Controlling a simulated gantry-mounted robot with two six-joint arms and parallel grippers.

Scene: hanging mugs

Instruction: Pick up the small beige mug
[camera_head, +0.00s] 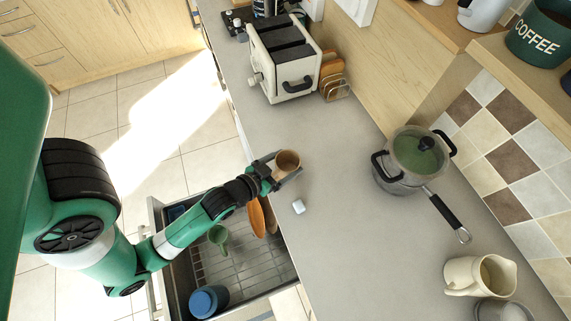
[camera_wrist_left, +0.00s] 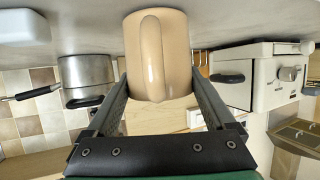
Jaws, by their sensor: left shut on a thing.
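The small beige mug (camera_head: 288,161) is at the counter's front edge in the head view. In the left wrist view the mug (camera_wrist_left: 158,55) fills the upper middle, with its handle turned toward the camera. My left gripper (camera_head: 276,170) is shut on the mug, one finger on each side of its body. The fingers also show in the left wrist view (camera_wrist_left: 160,92). In the wrist view, the mug's end at the picture's top is close to the grey counter; I cannot tell whether they touch. My right gripper is not in view.
A white block (camera_head: 298,206) lies on the counter (camera_head: 340,235) near the mug. A pot (camera_head: 412,162) stands to the right, and a toaster (camera_head: 284,62) and toast rack (camera_head: 334,78) at the back.

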